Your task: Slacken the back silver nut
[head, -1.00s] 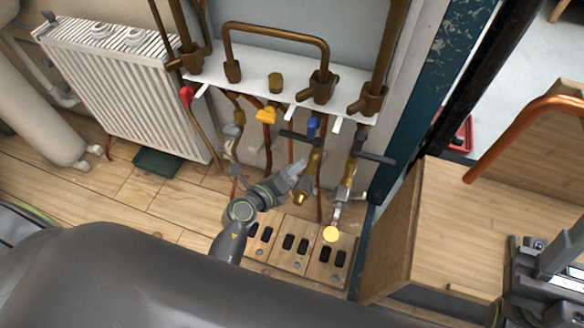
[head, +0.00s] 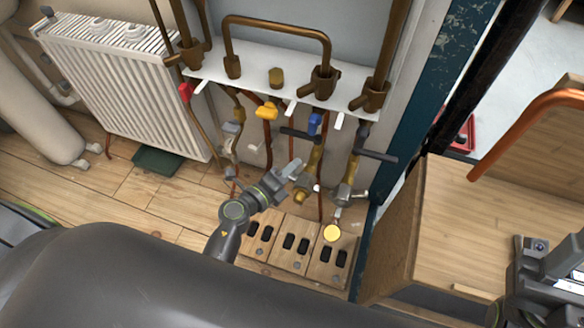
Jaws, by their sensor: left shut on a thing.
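My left gripper (head: 293,173) reaches in from the lower left to the middle brass pipe, below the blue-marked valve. Its fingers are shut on a silver nut at the side of the brass fitting (head: 301,196); the fingers hide most of the nut. A second fitting with silver parts (head: 342,194) stands to the right, apart from the gripper. My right gripper (head: 545,262) is partly in view at the right edge; whether its fingers are open does not show.
A dark T-handle (head: 377,156) juts out to the right. A radiator (head: 125,95) stands at left, a wooden box (head: 480,220) at right.

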